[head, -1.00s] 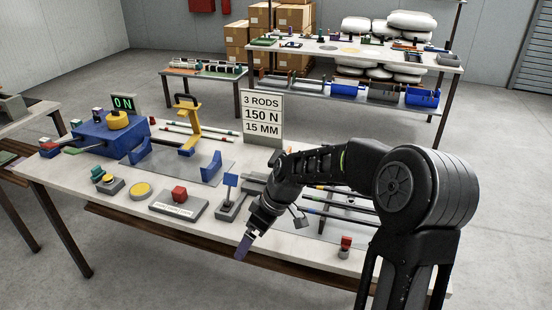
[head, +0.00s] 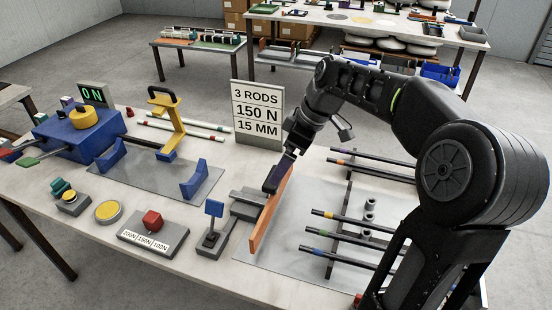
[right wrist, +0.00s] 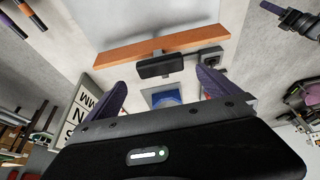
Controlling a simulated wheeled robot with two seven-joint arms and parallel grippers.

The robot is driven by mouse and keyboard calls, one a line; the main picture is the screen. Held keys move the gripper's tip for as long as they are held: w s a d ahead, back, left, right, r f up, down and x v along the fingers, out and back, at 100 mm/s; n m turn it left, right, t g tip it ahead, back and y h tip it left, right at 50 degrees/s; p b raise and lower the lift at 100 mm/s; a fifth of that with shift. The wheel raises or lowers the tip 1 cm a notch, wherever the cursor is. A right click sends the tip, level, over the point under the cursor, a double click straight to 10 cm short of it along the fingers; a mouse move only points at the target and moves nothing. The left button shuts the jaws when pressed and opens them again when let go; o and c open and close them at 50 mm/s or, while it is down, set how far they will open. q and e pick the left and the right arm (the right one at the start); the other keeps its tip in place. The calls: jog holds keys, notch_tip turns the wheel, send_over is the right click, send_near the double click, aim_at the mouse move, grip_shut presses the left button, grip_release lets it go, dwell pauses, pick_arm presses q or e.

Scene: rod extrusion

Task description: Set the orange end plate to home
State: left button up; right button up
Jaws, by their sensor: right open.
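The orange end plate (head: 268,212) stands on edge on the grey sheet of the bench, beside a grey slide block (head: 247,203). My right gripper (head: 272,184) points down at the far half of the plate, close to its top edge. In the right wrist view the orange plate (right wrist: 150,48) lies across the frame beyond the fingertips. A dark handle block (right wrist: 158,67) at the plate's middle shows in the gap between the spread fingers (right wrist: 160,80). The right gripper is open and empty. Whether a finger touches the plate I cannot tell. My left gripper is not in view.
Dark rods with coloured bands (head: 340,220) lie right of the plate, with small grey cylinders (head: 369,205) among them. A small blue-topped post (head: 214,210) stands left of the slide. A sign (head: 257,112) reads 3 RODS, 150 N, 15 MM. A red-knob selector (head: 152,220) sits near the front.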

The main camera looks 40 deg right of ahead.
jog(key=shift+a+r, duration=0.1)
jog(key=shift+r, duration=0.05)
jog(key=shift+p+x, duration=0.4)
jog(key=shift+x, duration=3.5)
jog(key=shift+c, duration=0.6)
